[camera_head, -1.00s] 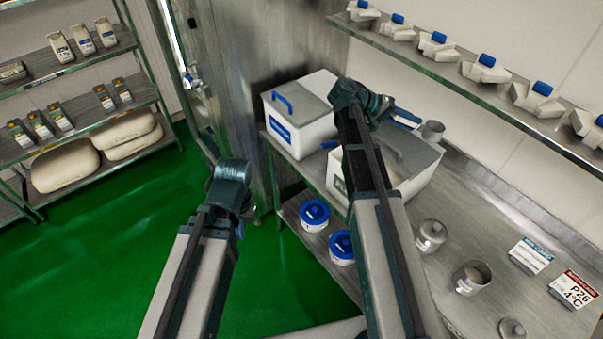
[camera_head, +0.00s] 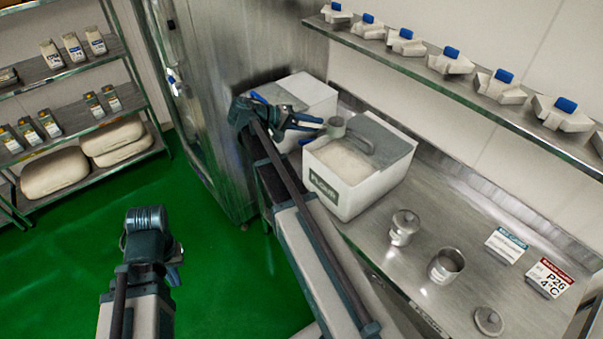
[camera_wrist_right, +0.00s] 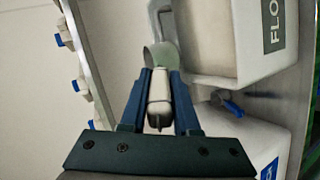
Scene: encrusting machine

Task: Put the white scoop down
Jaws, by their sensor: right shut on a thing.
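My right gripper (camera_head: 305,122) is shut on the white scoop (camera_head: 335,127), whose round greyish cup points right, by the back left edge of the flour bin. In the right wrist view the scoop's pale handle (camera_wrist_right: 159,112) sits between the blue fingers (camera_wrist_right: 158,98), with the cup beyond the tips. Whether the scoop touches anything is unclear. The white flour bin (camera_head: 360,199) stands on the steel counter with pale flour showing in its open front part. My left gripper (camera_head: 174,264) hangs over the green floor, its fingers mostly hidden.
A second white bin (camera_head: 318,95) stands behind the flour bin, near my right gripper. Metal pots (camera_head: 446,266) and sign cards (camera_head: 548,278) are on the counter to the right. A wall shelf (camera_head: 410,55) holds several white pieces with blue tops. Counter between bin and cards is partly free.

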